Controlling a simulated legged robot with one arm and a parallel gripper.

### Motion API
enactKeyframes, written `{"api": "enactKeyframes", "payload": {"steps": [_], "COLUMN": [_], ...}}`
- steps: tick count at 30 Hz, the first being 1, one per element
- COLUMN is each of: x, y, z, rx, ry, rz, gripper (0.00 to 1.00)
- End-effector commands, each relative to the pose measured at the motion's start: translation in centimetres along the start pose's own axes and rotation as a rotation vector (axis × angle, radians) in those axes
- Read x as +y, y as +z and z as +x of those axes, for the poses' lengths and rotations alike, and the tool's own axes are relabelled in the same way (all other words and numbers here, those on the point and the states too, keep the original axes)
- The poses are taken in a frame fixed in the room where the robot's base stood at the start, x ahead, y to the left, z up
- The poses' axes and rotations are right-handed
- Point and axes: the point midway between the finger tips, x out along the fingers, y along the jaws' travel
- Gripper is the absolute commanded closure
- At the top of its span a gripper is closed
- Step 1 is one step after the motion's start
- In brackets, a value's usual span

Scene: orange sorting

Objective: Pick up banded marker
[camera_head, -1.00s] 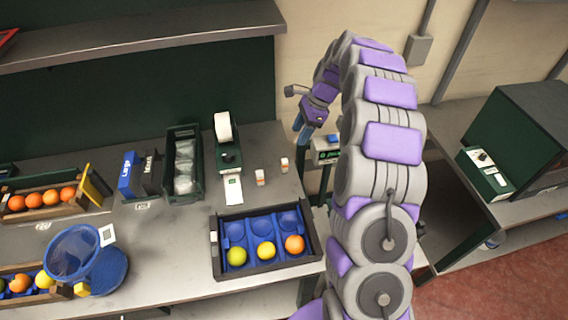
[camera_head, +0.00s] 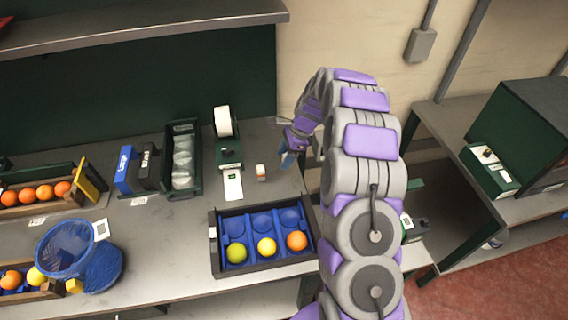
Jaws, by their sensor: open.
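A small white marker with an orange band (camera_head: 261,172) stands upright on the grey workbench (camera_head: 150,235), just right of the label printer. My gripper (camera_head: 287,160) hangs over the bench's right part, its blue-tipped fingers pointing down, to the right of this marker and apart from it. The jaws are open. A second, similar marker seen earlier at about the gripper's place is now hidden by the fingers; I cannot tell whether it is between them.
A label printer (camera_head: 226,150) with a white roll stands left of the marker. In front is a dark tray (camera_head: 217,262) with blue cups and three fruits. A dark green bin (camera_head: 195,150), a blue net (camera_head: 45,268) and crates of oranges (camera_head: 12,208) lie further left.

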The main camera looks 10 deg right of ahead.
Motion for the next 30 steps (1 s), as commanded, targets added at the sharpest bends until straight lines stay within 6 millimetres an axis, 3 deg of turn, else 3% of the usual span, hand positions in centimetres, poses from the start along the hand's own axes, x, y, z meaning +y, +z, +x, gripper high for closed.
{"api": "enactKeyframes", "payload": {"steps": [4, 12, 27, 30], "x": [0.1, 0.1, 0.0, 0.0], "y": [-0.2, 0.1, 0.0, 0.0], "z": [2.3, 2.6, 2.6, 2.6], "rx": [-0.002, 0.001, 0.000, 0.000], "ry": [0.003, 0.001, 0.000, 0.000], "rz": [0.002, 0.000, 0.001, 0.001], "gripper": [0.48, 0.48, 0.96, 1.00]}}
